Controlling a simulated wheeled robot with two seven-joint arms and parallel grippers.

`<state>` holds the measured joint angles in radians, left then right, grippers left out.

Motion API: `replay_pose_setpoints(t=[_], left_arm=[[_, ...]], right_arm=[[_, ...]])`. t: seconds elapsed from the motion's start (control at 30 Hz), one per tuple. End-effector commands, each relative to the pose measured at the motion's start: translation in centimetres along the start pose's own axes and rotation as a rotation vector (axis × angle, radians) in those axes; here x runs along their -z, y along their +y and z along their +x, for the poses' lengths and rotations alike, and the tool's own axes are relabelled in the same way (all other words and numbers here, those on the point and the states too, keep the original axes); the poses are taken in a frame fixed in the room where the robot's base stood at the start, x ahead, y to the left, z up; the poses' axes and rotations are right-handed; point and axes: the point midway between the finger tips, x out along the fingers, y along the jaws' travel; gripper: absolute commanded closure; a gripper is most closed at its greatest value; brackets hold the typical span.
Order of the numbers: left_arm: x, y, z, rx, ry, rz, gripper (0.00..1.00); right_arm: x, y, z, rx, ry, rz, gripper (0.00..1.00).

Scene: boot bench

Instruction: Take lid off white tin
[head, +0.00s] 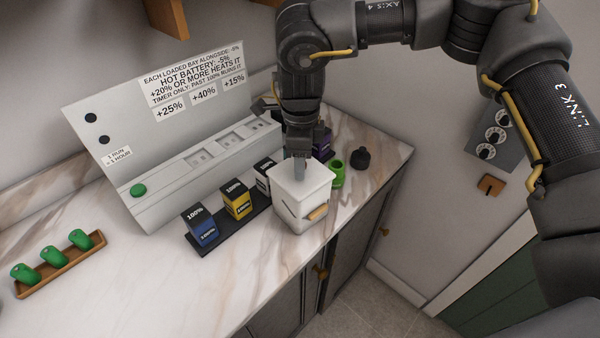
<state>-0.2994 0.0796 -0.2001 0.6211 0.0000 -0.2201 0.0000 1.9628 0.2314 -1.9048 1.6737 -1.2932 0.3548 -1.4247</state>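The white tin (300,212) stands near the front edge of the marble counter, with a tan label or catch low on its front face. Its pale lid (317,177) appears to be on top. My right gripper (300,168) points straight down at the middle of the lid, with its fingertips at or just above the lid. The wrist hides part of the fingers and any knob, so I cannot tell whether they grip something. My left gripper is not in view.
A green cup (338,174) and dark knobbed object (360,159) stand right. A charger panel (165,175) is behind.

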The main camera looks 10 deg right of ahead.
Motion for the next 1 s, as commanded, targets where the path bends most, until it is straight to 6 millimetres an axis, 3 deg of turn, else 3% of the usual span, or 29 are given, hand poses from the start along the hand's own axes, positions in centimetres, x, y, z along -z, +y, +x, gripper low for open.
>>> replay_pose_setpoints(t=[0.07,0.3,0.67,0.87,1.0], left_arm=[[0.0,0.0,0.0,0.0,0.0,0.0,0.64],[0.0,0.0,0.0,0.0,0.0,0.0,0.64],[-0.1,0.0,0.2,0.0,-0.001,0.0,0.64],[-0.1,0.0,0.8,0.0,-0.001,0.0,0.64],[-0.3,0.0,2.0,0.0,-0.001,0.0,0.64]], right_arm=[[0.0,0.0,0.0,0.0,0.0,0.0,0.67],[0.0,0.0,0.0,0.0,0.0,0.0,0.98],[-0.1,-0.1,-0.5,0.002,-0.002,0.0,1.0],[-0.1,-0.1,-2.8,0.005,-0.003,0.0,1.0],[-0.7,1.7,-5.0,0.005,-0.003,-0.005,1.0]])
